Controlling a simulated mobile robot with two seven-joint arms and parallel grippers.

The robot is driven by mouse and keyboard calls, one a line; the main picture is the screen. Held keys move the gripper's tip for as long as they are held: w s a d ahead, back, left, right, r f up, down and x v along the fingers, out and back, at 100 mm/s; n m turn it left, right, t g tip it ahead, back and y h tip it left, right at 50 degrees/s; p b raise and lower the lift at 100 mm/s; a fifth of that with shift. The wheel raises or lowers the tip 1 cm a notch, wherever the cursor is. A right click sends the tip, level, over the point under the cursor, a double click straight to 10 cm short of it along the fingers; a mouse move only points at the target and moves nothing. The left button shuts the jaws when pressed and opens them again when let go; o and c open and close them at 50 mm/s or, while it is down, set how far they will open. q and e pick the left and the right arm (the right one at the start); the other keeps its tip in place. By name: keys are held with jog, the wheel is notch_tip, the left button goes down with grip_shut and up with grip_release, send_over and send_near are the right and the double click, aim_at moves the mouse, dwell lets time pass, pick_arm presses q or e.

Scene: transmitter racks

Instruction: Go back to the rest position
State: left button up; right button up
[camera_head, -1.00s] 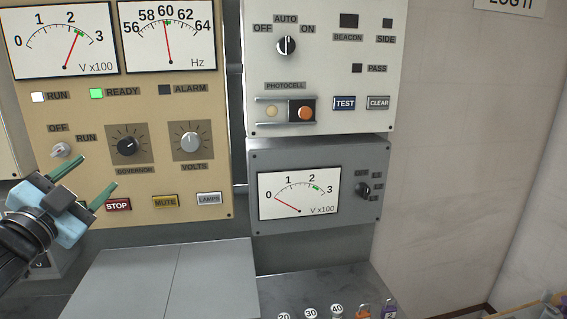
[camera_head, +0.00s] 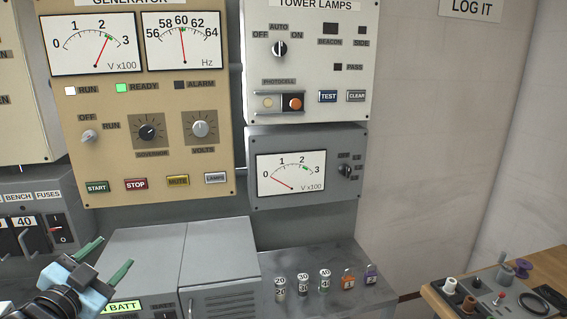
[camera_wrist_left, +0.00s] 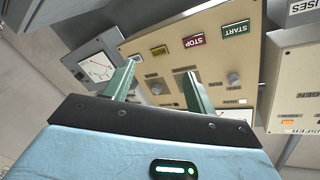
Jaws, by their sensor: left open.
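My left gripper (camera_head: 107,256) is at the lower left of the head view, with its two green fingers apart and nothing between them. It is in front of the grey cabinet and below the tan generator panel (camera_head: 215,165), not touching the panel. In the left wrist view the open fingers (camera_wrist_left: 158,82) point toward the generator panel (camera_wrist_left: 195,62), with its STOP and START buttons above them. My right gripper does not show.
The tower lamps panel (camera_head: 310,100) and a grey meter box (camera_head: 257,140) hang right of the generator. Several fuses and two padlocks (camera_head: 348,278) stand on a grey shelf. A wooden table (camera_head: 436,300) with small parts is at the lower right. A fuse panel (camera_head: 20,190) is at the left.

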pick_arm(q)
jog(key=s+d+f+n+g, duration=0.15)
jog(key=s+f, duration=0.25)
jog(key=f, duration=0.4)
jog(key=s+d+f+n+g, duration=0.1)
jog(key=s+d+f, duration=0.15)
jog(key=f, duration=0.65)
jog(key=s+d+f+n+g, duration=0.1)
jog(key=s+d+f+g, duration=0.1)
jog(key=s+f, duration=0.45)
jog(key=s+d+f+n+g, duration=0.1)
jog(key=s+d+f, duration=0.3)
jog(key=s+f, duration=0.4)
jog(key=s+d+f+n+g, duration=0.2)
jog(key=s+d+f+g, duration=0.1)
jog(key=s+f, duration=0.6)
jog(key=shift+s+d, duration=0.15)
jog(key=shift+d, duration=0.4)
jog(key=shift+c, duration=0.3)
dwell(1.0)
